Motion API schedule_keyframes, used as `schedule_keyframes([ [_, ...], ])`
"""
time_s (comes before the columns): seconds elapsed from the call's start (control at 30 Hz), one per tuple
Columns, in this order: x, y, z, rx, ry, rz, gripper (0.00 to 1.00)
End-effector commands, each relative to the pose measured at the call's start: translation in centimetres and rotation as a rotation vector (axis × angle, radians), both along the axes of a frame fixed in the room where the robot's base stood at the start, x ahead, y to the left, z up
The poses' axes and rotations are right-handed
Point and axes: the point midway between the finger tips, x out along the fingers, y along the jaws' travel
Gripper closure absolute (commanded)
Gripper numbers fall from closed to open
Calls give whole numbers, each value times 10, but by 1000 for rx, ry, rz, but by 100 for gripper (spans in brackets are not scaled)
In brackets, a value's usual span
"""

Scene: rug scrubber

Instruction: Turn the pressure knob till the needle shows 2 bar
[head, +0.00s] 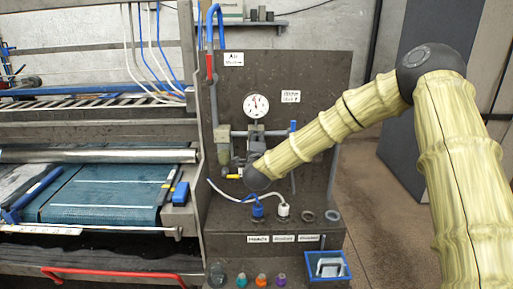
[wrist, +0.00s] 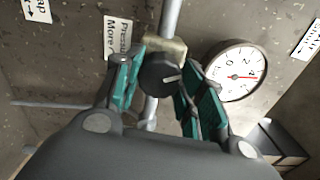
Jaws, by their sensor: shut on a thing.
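The black pressure knob (wrist: 158,74) sits between the two green-padded fingers of my gripper (wrist: 160,88) in the wrist view, and the gripper is shut on it. A pale mark on the knob face points to the right in that view. The round white pressure gauge (wrist: 236,72) is just right of the fingers. Its red needle lies near the 4 in the tilted wrist picture, but the exact reading is too small to be sure. In the head view the gauge (head: 256,106) is on the dark panel, its needle roughly upward. My arm hides the knob and fingers there.
A label reading "Pressure More" (wrist: 118,38) is beside the knob. In the head view, pipes and a blue handle (head: 293,127) flank my forearm. Hoses (head: 220,190), a blue tray (head: 328,267) and small bottles stand below. The rug machine (head: 100,195) fills the left.

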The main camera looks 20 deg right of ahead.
Motion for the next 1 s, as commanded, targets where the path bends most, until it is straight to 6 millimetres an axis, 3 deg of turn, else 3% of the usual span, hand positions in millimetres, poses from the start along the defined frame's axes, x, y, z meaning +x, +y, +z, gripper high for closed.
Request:
schedule_keyframes([
  [0.6, 0, 2, -2, -541, 156, 3, 84],
  [1.0, -1, 1, -3, -739, 215, 3, 84],
])
